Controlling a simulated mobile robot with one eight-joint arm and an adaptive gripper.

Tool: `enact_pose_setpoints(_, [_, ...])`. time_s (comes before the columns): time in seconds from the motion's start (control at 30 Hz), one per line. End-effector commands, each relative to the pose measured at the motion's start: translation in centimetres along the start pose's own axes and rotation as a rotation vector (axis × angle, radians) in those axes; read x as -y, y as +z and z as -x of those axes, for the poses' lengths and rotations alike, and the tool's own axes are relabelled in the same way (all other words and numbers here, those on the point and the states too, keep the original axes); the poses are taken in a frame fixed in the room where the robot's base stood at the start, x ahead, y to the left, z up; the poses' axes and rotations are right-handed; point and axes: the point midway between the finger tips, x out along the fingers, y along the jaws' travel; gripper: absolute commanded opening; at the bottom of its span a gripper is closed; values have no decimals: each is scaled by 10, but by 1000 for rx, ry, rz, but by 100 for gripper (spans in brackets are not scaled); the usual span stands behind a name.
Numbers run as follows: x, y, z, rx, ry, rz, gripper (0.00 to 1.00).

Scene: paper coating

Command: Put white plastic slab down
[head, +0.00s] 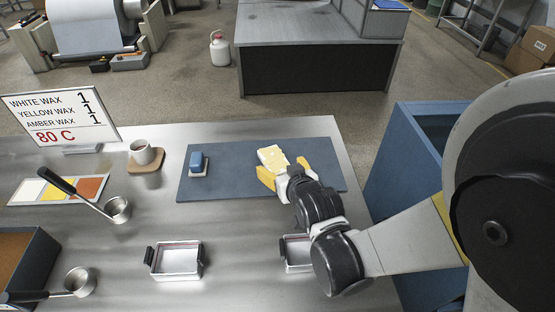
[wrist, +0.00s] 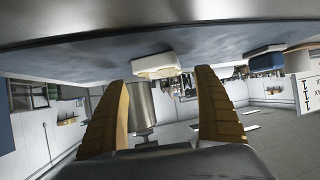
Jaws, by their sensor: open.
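A pale cream-white slab (head: 272,158) with a yellowish tint lies on the blue-grey mat (head: 235,185), toward its back right part. My gripper (head: 284,169) is low over the mat with its yellow fingers spread, just in front of the slab. In the wrist view, which looks upside down, the slab (wrist: 157,66) shows beyond the fingertips, between the two open fingers (wrist: 160,78). It looks to rest against the mat surface at the top of that picture. I cannot tell whether a finger touches it.
A blue-topped block (head: 198,163) stands on the mat's left. A cup (head: 142,151) on a coaster, a ladle (head: 117,208) and a colour card (head: 60,189) are further left. Trays (head: 177,259) (head: 297,252) stand in front. A sign (head: 60,118) is at back left.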

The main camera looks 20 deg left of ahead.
Motion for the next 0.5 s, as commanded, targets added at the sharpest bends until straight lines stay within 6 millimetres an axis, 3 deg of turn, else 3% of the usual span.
enact_pose_setpoints(0.03, [0,-3,15,0,0,0,80])
enact_pose_setpoints(0.2, [0,-3,49,0,0,0,80])
enact_pose_setpoints(0.5, [0,0,73,0,0,0,80])
